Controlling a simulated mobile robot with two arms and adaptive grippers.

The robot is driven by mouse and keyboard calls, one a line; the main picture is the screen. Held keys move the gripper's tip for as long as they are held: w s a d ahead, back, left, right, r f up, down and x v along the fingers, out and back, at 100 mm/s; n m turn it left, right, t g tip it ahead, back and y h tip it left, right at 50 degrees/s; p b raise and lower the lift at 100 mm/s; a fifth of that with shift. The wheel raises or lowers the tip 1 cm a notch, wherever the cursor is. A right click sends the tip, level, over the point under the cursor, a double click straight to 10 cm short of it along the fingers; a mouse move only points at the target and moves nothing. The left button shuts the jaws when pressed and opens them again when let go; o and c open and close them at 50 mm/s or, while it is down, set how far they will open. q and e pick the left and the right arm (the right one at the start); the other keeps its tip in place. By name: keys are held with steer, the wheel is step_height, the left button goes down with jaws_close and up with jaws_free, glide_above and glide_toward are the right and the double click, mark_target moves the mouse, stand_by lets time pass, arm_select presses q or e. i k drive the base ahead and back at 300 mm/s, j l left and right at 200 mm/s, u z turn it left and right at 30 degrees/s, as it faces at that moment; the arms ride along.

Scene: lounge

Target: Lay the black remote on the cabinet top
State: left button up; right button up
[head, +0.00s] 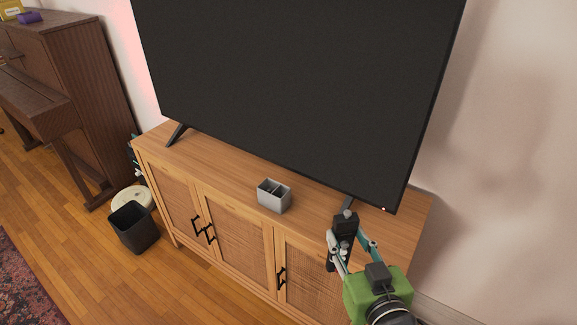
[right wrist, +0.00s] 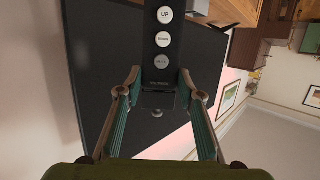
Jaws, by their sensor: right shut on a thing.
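The black remote (head: 345,224) is in my right gripper (head: 346,242), whose teal and grey fingers are shut on it from both sides. In the right wrist view, the remote (right wrist: 163,42) points up out of the fingers (right wrist: 160,82) and shows round grey buttons, one marked UP. The wooden cabinet top (head: 225,166) runs beneath the television. In the head view the gripper and remote overlap the cabinet's right front part; whether the remote touches the top cannot be told. My left gripper is in neither view.
A large television (head: 300,85) stands on the cabinet, its right foot close behind the remote. A grey divided box (head: 273,196) sits near the cabinet's front edge. The top left of the box is clear. A dark bin (head: 133,227) stands on the floor at left, a piano (head: 75,85) beyond.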

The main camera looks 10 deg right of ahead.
mark_target(222, 169)
steer(key=i+j+z, duration=0.25)
steer(key=z, duration=0.25)
steer(key=i+j+z, duration=0.15)
steer(key=j+z, duration=0.35)
steer(key=i+j+z, duration=0.15)
steer(key=j, duration=0.45)
steer(key=i+j+z, duration=0.2)
steer(key=j, duration=0.4)
steer(key=j+z, duration=0.15)
steer(key=j, duration=1.15)
steer(key=i+j, duration=0.15)
steer(key=j, duration=1.3)
steer(key=i, duration=0.05)
